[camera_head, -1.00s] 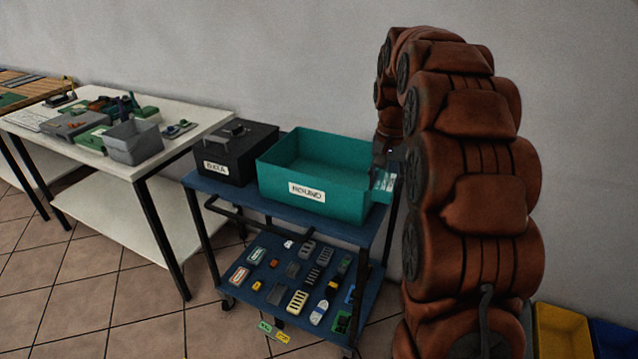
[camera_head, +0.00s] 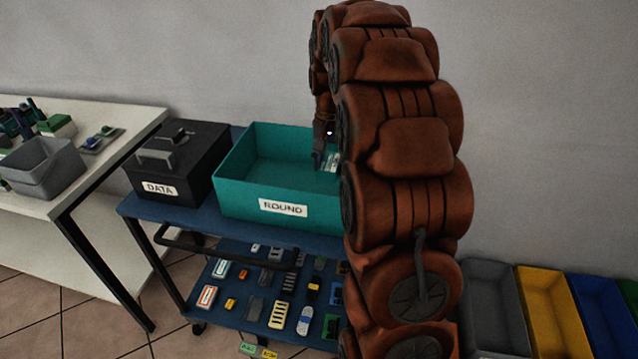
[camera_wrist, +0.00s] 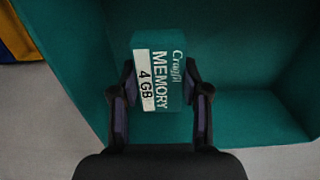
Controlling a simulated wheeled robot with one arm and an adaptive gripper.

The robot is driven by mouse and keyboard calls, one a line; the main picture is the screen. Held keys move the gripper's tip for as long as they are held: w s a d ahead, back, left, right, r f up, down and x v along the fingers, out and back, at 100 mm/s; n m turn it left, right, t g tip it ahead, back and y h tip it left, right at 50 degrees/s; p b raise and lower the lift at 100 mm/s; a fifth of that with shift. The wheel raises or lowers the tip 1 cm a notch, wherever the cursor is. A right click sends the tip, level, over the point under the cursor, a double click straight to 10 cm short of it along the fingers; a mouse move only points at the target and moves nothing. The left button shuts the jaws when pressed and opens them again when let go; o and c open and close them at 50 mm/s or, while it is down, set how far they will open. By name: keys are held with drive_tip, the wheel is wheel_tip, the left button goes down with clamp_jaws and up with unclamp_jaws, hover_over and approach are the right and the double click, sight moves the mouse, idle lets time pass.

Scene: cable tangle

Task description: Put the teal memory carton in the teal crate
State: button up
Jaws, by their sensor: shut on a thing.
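In the head view the carton (camera_head: 331,161) shows small and partly hidden under my gripper (camera_head: 326,150). The teal crate (camera_head: 280,208), labelled "ROUND", stands on the blue cart. The carton is over the crate's right part, with the crate's inside behind it in the wrist view. How high it is above the crate floor I cannot tell. My arm hides the crate's right end.
A black "DATA" box (camera_head: 175,165) stands left of the crate on the blue cart (camera_head: 190,222). Several small parts lie on the cart's lower shelf. A white table (camera_head: 90,175) with a grey bin (camera_head: 42,165) is at left. Grey, yellow and blue bins (camera_head: 550,310) stand at right.

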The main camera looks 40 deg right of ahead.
sight(329, 163)
wheel_tip(329, 163, down, 7)
drive_tip(key=shift+f+p, duration=0.15)
drive_tip(key=shift+p, duration=0.15)
drive_tip(key=shift+f, duration=0.1)
drive_tip(key=o, duration=1.1)
drive_tip(key=shift+o, duration=0.2)
wheel_tip(329, 163, up, 11)
drive_tip(key=shift+r+b, duration=0.2)
drive_tip(key=shift+b, duration=0.2)
drive_tip(key=shift+s+a+r, duration=0.1)
drive_tip(key=shift+r, duration=0.3)
